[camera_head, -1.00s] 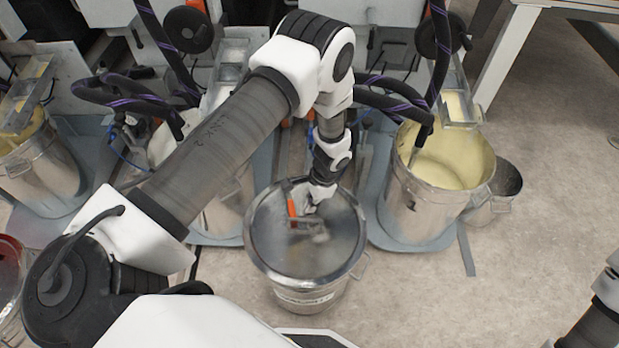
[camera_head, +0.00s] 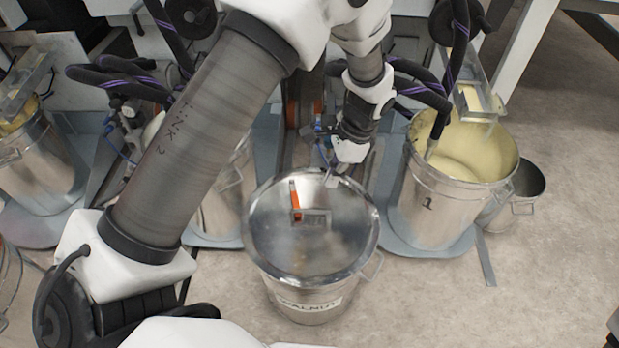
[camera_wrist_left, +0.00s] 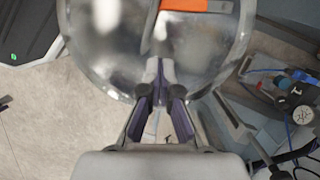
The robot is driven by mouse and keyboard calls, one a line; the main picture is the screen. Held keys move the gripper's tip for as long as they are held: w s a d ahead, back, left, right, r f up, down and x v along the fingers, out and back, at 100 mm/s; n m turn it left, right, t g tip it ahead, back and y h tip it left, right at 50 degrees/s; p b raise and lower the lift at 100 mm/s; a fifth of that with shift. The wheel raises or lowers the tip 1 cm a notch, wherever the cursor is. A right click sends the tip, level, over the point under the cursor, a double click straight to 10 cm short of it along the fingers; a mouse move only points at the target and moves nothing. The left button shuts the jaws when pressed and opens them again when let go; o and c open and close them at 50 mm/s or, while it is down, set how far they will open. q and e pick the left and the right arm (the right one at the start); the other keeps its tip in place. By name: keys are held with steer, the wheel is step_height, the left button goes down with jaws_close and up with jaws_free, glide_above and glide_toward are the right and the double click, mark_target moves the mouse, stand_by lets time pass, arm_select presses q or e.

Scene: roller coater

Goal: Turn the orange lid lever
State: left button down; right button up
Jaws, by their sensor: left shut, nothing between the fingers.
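The orange lid lever (camera_head: 295,196) stands on the left part of the round metal lid (camera_head: 340,235) that covers a bucket labelled WALNUT (camera_head: 308,302). The lever also shows at the top of the left wrist view (camera_wrist_left: 196,5), and the lid (camera_wrist_left: 100,50) fills the upper middle there. My left gripper (camera_head: 334,180) is over the far right rim of the lid, apart from the lever and to its right. Its fingers (camera_wrist_left: 158,78) are together and empty. Whether the tips touch the lid cannot be told. My right gripper is out of view.
An open bucket of yellow material (camera_head: 445,200) stands at right under a hose, with a smaller metal pot (camera_head: 520,190) beside it. Another bucket (camera_head: 225,195) is behind my left arm, and one more (camera_head: 45,165) is at far left. The floor at lower right is clear.

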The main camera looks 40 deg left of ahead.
mark_target(322, 206)
arm_select(q)
steer(key=shift+t, duration=0.5)
steer(key=b+x, duration=0.2)
steer(key=x, duration=0.1)
steer(key=w+b+x, duration=0.1)
steer(key=b+x, duration=0.1)
steer(key=x, duration=0.2)
steer(key=b+x, duration=0.2)
steer(key=x, duration=0.1)
steer(key=shift+w+f, duration=0.25)
steer(key=shift+f, duration=0.1)
steer(key=s+a+b, duration=0.2)
steer(key=shift+s+a+r, duration=0.35)
steer(key=shift+a+r, duration=0.05)
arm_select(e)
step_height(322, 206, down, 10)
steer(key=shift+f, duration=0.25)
arm_select(q)
steer(key=shift+s+a+r+m+p, duration=0.2)
steer(key=shift+s+r+m+p, duration=0.15)
steer(key=shift+p, duration=0.85)
steer(key=shift+f, duration=0.15)
steer(key=shift+f+m, duration=0.2)
steer(key=shift+m, duration=0.05)
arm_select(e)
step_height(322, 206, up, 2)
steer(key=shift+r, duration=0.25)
